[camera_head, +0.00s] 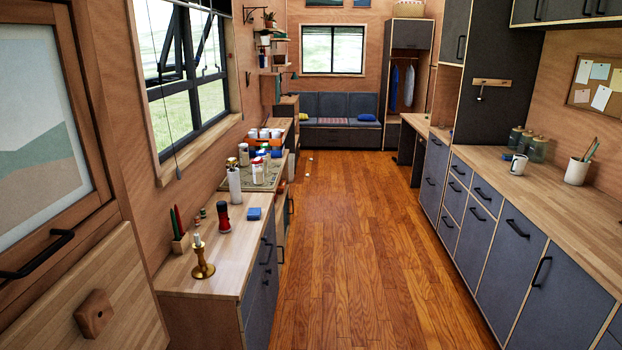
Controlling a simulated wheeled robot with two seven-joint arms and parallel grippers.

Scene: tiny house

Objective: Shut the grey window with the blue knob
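A large window (187,118) with a dark grey or black frame is in the left wall. Two of its upper sashes (168,42) look tilted outward, so it appears open. I cannot make out a blue knob on it. A thin cord (166,110) hangs down in front of the pane. A second dark-framed window (333,50) is in the far wall; it looks shut, and no blue knob shows there either. Neither of my grippers is in view.
A wooden counter (190,272) under the left window holds a brass candlestick (201,262), a red-and-black mill (223,217) and a paper roll (234,186). Grey cabinets (511,258) line the right. The wooden floor (350,240) between is clear, apart from small bits farther back.

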